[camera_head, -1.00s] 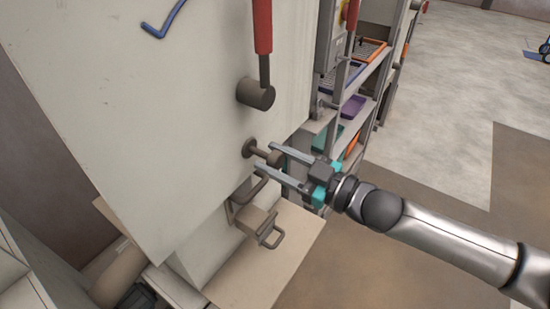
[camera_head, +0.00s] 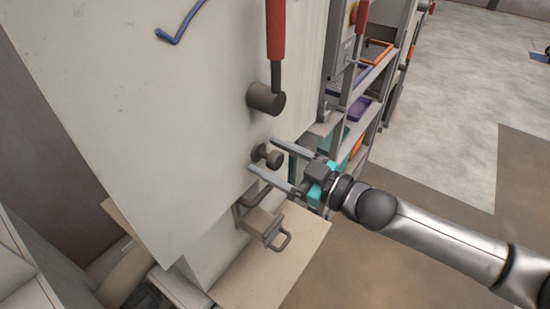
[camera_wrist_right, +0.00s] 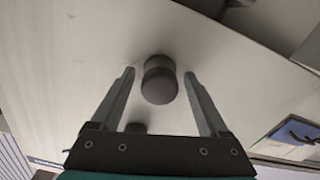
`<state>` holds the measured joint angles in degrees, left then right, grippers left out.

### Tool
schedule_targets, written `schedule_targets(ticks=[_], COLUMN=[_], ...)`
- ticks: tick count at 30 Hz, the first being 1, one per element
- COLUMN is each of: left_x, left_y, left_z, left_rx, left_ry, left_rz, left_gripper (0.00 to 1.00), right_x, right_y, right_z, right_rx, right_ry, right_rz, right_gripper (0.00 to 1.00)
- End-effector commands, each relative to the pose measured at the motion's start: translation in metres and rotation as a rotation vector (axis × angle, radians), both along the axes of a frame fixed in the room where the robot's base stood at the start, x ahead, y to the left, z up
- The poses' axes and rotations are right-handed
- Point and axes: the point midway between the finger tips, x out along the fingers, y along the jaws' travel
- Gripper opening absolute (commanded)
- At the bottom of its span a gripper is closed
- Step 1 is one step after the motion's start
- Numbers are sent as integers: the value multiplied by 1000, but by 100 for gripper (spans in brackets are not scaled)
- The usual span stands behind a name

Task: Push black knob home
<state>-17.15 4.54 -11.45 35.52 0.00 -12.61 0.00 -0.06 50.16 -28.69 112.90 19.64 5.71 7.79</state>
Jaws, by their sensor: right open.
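The black knob (camera_head: 274,159) is a dark round knob on a short stem, standing out a little from the pale machine panel (camera_head: 190,110). My right gripper (camera_head: 263,155) is open, with one finger above and one below the knob in the head view. In the right wrist view the knob (camera_wrist_right: 160,82) sits between the open fingertips (camera_wrist_right: 159,74), with a visible gap on each side. Neither finger appears to touch it. My left gripper is not in view.
A red-handled lever (camera_head: 275,35) on a dark hub (camera_head: 264,97) is just above the knob. A bent handle and latch block (camera_head: 260,222) sit below it. Shelves with coloured trays (camera_head: 358,108) stand to the right. Open floor (camera_head: 450,130) lies farther right.

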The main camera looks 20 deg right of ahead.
Motion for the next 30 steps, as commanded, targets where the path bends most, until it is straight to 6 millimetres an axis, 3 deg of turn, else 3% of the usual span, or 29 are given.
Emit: schedule_targets(ticks=[10,30], left_x=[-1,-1], left_y=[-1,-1], left_z=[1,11], left_rx=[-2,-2], left_ry=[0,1], left_rz=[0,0], left_gripper=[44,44], right_x=[-7,-68], right_y=[-6,-53], right_z=[-1,-1], right_rx=[-1,-1], right_ry=[3,4], right_rz=[-2,0], right_gripper=[78,78])
